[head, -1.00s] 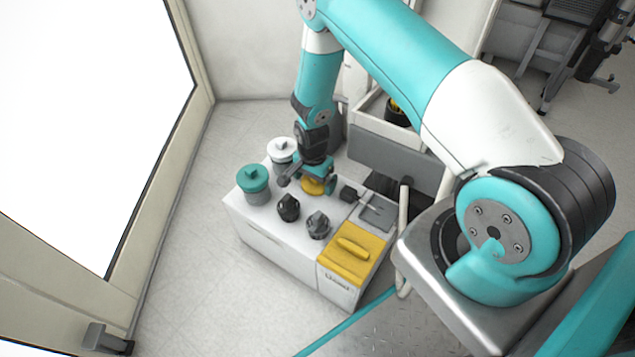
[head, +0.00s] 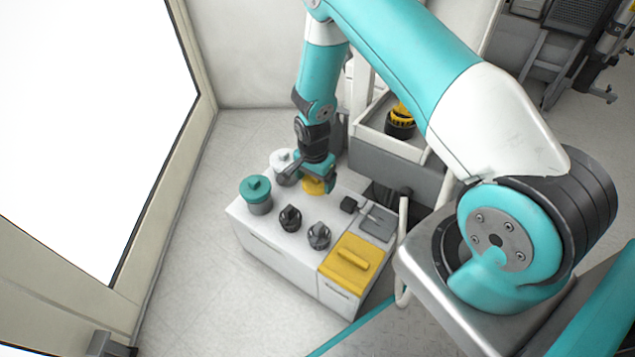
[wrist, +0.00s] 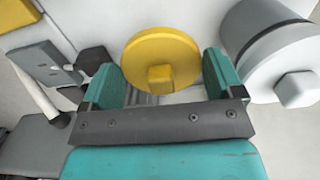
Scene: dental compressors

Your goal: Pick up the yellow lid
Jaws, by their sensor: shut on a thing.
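The round yellow lid (head: 314,187) shows in the head view below my gripper (head: 313,178), over the back part of the white compressor top. In the wrist view the lid (wrist: 158,52) is a flat disc with a small square knob, between the two teal fingers of my gripper (wrist: 163,82).
A teal-lidded jar (head: 256,192) and a white-lidded jar (head: 281,166) stand left of the gripper. Black knobs (head: 290,218) (head: 319,235) and a yellow rectangular cover (head: 351,262) are in front. A grey-white tray (head: 391,150) holding a yellow-black part (head: 401,122) is behind right.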

